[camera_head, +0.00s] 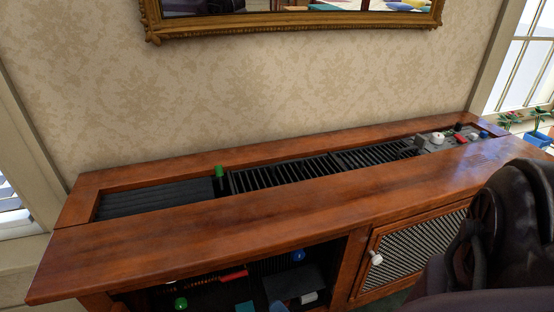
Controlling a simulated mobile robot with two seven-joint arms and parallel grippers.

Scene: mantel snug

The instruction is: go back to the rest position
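Neither of my grippers shows in the head view. A large dark rounded form (510,235) fills the lower right corner. I cannot tell whether it is part of my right arm or a piece of furniture. The wooden cabinet (250,210) stretches across the view against the wall. Its top has a long recess with black slats (285,175).
A green-topped piece (219,172) stands in the recess; small grey, white and red parts (438,140) are at its right end. Below are an open compartment (225,280) with small coloured objects and a mesh door (415,248) with a white knob (376,258). The front top board is clear.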

